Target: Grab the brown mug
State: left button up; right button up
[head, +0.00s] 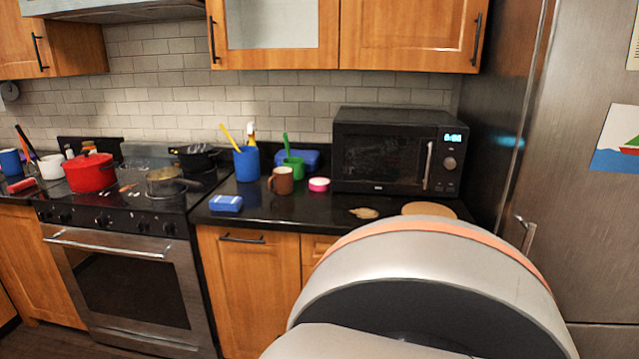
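The brown mug (284,181) stands upright on the black counter (270,212), between the stove and the microwave. Its handle points left. A green cup (294,166) stands just behind it and a blue cup (246,163) stands behind it to the left. A pink round container (319,184) is close on its right. Neither of my grippers shows in the head view. A large white and grey part with an orange band fills the lower right and hides part of the counter front.
A black microwave (388,150) stands right of the mug. A blue box (226,203) lies near the counter's front left. The stove holds a red pot (89,172) and a metal pan (166,182). A steel fridge (585,230) is at the right. Bare counter lies in front of the mug.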

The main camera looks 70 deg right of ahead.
aim_at(282, 177)
jog(key=z, duration=2.05)
jog(key=i+j+z, duration=0.4)
jog(key=i+j, duration=0.15)
jog(key=i+j+z, duration=0.4)
jog(key=i+j, duration=0.15)
jog(key=j, duration=0.2)
